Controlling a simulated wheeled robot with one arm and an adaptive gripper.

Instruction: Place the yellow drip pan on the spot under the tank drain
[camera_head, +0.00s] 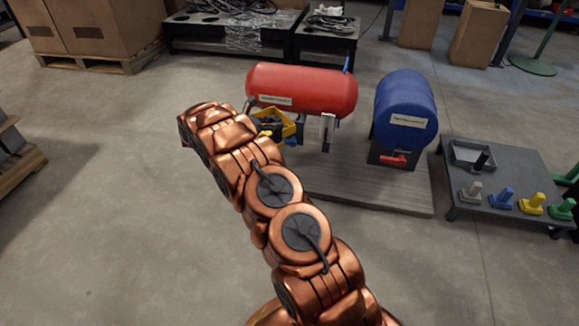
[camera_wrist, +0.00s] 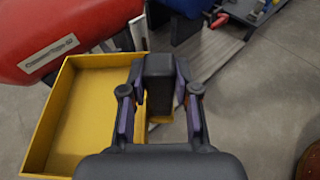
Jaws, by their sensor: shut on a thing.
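The yellow drip pan (camera_head: 288,129) is held up in front of the left part of the red tank (camera_head: 305,88). In the wrist view the pan (camera_wrist: 97,100) fills the left side, an open shallow tray that looks empty. My gripper (camera_wrist: 158,100) is shut on a dark upright block at the pan's right side, seemingly its handle. The red tank (camera_wrist: 50,40) is close beyond the pan in the wrist view. A blue tank (camera_head: 405,105) with a red valve handle (camera_head: 393,160) stands to the right. The marked spot and drain outlet cannot be made out.
Both tanks stand over a grey platform (camera_head: 370,192). A low dark table (camera_head: 495,175) at right carries a tray and several coloured knobbed pieces. Boxes on a pallet (camera_head: 105,62) and dark benches (camera_head: 235,45) stand behind.

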